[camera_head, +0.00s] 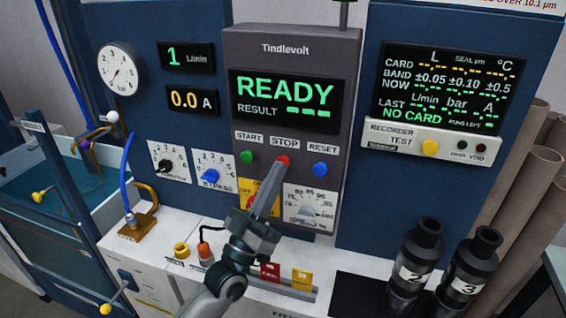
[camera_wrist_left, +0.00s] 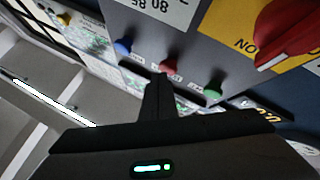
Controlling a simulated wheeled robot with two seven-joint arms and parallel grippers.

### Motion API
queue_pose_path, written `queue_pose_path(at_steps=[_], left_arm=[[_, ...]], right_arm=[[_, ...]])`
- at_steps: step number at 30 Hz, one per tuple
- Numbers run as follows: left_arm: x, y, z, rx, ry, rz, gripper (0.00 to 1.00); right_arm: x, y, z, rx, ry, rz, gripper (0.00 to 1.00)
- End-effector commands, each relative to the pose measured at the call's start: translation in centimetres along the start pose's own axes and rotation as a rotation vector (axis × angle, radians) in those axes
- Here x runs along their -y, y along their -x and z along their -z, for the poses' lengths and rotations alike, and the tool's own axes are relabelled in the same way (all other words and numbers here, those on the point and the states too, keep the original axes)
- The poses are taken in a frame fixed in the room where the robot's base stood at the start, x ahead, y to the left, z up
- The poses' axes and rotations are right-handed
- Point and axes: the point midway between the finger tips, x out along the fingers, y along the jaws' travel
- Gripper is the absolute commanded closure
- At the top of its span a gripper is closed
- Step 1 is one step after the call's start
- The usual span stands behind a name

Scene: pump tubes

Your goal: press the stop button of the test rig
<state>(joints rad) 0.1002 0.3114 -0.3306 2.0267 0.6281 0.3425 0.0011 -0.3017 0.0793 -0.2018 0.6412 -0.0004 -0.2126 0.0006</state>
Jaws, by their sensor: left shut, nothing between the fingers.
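The red stop button (camera_head: 283,159) sits under the STOP label on the grey test rig panel (camera_head: 296,47), between the green start button (camera_head: 247,157) and the blue reset button (camera_head: 320,169). My left gripper (camera_head: 276,171) is shut and empty, its fingertips pointing up at the stop button and just below it. The left wrist view also shows the stop button (camera_wrist_left: 168,67) just beyond the shut fingertips (camera_wrist_left: 159,80). I cannot tell whether they touch. The display (camera_head: 286,98) reads READY with dashes for the result. My right gripper is not in view.
A red knob on a yellow plate (camera_wrist_left: 246,42), partly hidden by my arm in the head view, and a grey dial (camera_head: 307,206) sit below the buttons. Two dark pump tubes (camera_head: 411,268) (camera_head: 472,264) stand at the right.

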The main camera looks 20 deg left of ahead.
Motion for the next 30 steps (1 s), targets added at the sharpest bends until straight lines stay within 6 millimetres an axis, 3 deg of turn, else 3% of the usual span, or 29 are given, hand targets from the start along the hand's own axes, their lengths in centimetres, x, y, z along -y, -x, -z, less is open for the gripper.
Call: queue_pose_path(at_steps=[15,30], left_arm=[[-2.2,3.1,2.0,0.005,0.002,0.001,1.00],[-2.4,3.4,2.1,0.005,0.002,0.001,1.00]], right_arm=[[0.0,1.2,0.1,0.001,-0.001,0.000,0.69],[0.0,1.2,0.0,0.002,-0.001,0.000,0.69]])
